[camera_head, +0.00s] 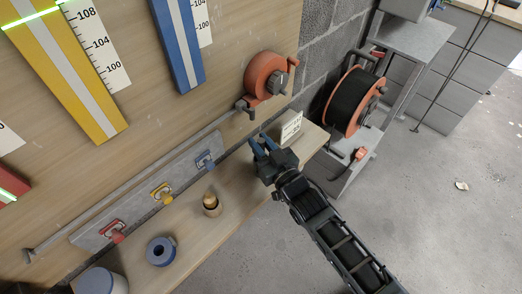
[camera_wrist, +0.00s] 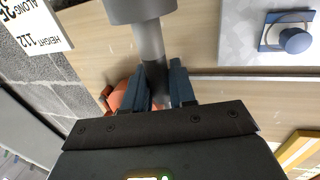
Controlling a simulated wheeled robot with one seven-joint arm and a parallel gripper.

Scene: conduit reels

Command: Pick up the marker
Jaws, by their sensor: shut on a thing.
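My gripper (camera_head: 259,143) is over the right end of the wooden shelf, close to the panel. In the wrist view its two dark blue fingers (camera_wrist: 158,88) are closed around a grey rod with a wider grey head, which appears to be the marker (camera_wrist: 149,42). The head sticks out beyond the fingers, toward the top of the picture. In the head view the marker cannot be made out at the fingertips.
The shelf (camera_head: 196,238) holds a small wooden peg piece (camera_head: 211,203), a blue ring (camera_head: 160,250) and a grey-blue cylinder (camera_head: 100,282). A white card (camera_head: 291,127) stands right of my gripper. An orange reel (camera_head: 264,76) is on the panel; a black cable reel (camera_head: 351,101) stands at right.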

